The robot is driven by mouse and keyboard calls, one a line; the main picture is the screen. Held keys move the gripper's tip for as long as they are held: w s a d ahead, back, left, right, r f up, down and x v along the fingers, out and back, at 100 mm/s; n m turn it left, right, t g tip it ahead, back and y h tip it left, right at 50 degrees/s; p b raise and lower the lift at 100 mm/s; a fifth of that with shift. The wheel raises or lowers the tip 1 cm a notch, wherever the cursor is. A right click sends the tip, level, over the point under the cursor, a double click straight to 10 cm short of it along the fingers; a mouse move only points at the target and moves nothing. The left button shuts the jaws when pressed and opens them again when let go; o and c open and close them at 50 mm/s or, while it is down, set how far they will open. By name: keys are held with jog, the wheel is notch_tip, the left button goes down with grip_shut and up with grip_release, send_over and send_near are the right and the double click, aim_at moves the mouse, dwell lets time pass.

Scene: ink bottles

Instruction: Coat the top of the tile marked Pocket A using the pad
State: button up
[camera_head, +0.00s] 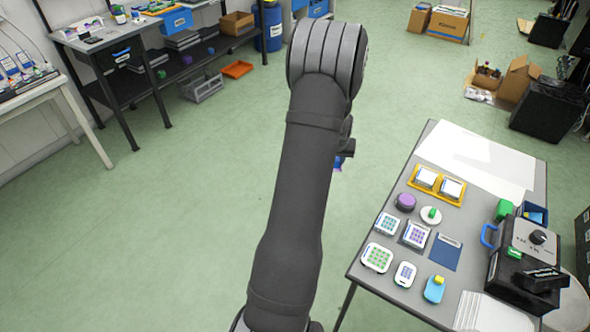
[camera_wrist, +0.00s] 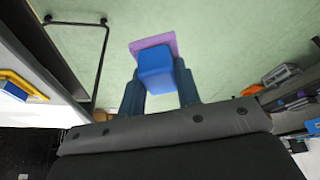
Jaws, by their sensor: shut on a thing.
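My gripper (camera_wrist: 160,92) is shut on a blue block with a flat purple plate at its far end, which looks like the pad (camera_wrist: 155,66). It holds the pad above the floor, left of the table. In the head view my arm hides most of the gripper, and a bit of the pad (camera_head: 338,162) shows beside it. A yellow tray (camera_head: 437,193) on the table holds two pale tiles, a left one (camera_head: 426,177) and a right one (camera_head: 452,188). I cannot read any Pocket A mark. The pad touches no tile.
The grey table (camera_head: 372,292) also carries a purple round pot (camera_head: 405,202), a white disc with a green knob (camera_head: 431,215), several gridded plates, a blue mat (camera_head: 446,252) and a black machine (camera_head: 520,262). White sheets (camera_head: 475,152) cover its far end. Open floor lies left of it.

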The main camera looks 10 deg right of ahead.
jog(key=s+d+r+m, duration=0.1)
jog(key=s+d, duration=0.3)
jog(key=d, duration=0.6)
jog(key=s+d+r+m, duration=0.1)
jog(key=s+d, duration=0.3)
jog(key=d, duration=0.6)
jog(key=s+d+r+m+h, duration=0.1)
jog(key=s+d+r, duration=0.2)
jog(key=d, duration=0.7)
jog(key=shift+s+d+r+m+g, duration=0.15)
jog(key=shift+s+d+m, duration=0.05)
jog(key=shift+s, duration=0.2)
jog(key=shift+s+d+r+m+g, duration=0.1)
jog(key=shift+s+d+m+g, duration=0.1)
jog(key=shift+s, duration=0.2)
jog(key=s+d+r+m, duration=0.1)
jog(key=s+d+r, duration=0.1)
jog(key=s+d, duration=0.5)
jog(key=shift+s+d+f, duration=0.1)
jog(key=shift+d+f, duration=0.05)
jog(key=shift+f, duration=1.35)
jog(key=shift+d+f, duration=0.1)
jog(key=shift+f, duration=1.35)
jog(key=shift+f, duration=1)
